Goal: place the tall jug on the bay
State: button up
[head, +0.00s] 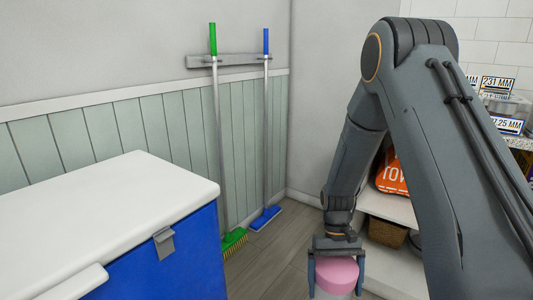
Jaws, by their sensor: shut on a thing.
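My gripper (336,284) points down at the bottom of the head view, its fingers closed on both sides of a thing with a round pink top (337,272). This looks like the tall jug; its paler body is mostly cut off by the frame's lower edge. On the counter at the right edge stand signs with numbers, one reading "231 MM" (497,84) and a lower one ending in "25 MM" (508,125). They may mark bays, but my arm hides much of that area and I cannot tell which bay is meant.
A blue chest with a white lid (130,205) fills the lower left. A green broom (234,240) and a blue mop (264,216) hang at the wall. A white shelf (385,206) holds an orange bag (391,178), with a basket (386,233) below. Bare floor shows between.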

jog(key=s+r+p, duration=0.2)
jog(key=r+p, duration=0.6)
jog(key=p, duration=0.1)
jog(key=s+r+p, duration=0.3)
jog(key=r+p, duration=0.6)
jog(key=shift+s, duration=0.15)
jog(key=shift+f, duration=0.1)
